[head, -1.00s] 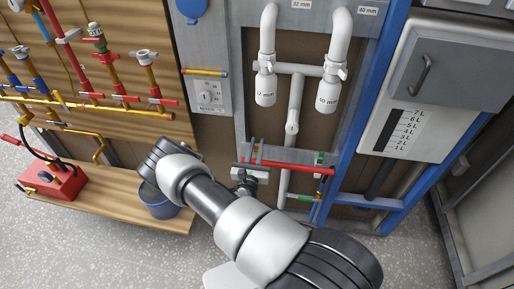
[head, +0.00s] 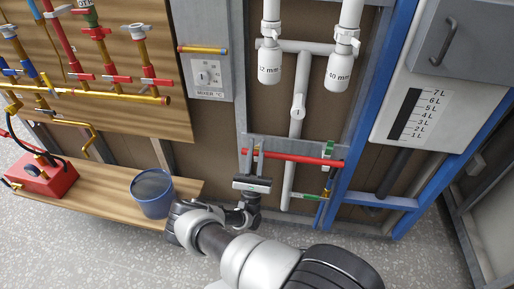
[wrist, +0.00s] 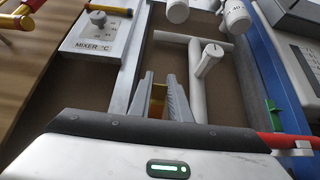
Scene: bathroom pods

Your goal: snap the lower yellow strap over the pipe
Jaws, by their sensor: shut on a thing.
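My gripper (head: 254,154) is at the left end of a red pipe (head: 300,158) in the head view. Its two grey fingers point up and are closed on the yellow strap (wrist: 158,101), which shows between them in the wrist view. The red pipe also shows at the lower right of the wrist view (wrist: 284,141). A green strap (head: 328,149) is at the pipe's right end. The gripper body hides the strap's lower part and the pipe's left part in the wrist view, so I cannot tell whether the strap is over the pipe.
A white vertical drain pipe (head: 296,125) runs behind the red pipe. A blue frame post (head: 357,130) stands to the right. The mixer box (head: 207,77) is up and left. A blue bucket (head: 152,196) stands on the wooden shelf (head: 108,199), close to my arm.

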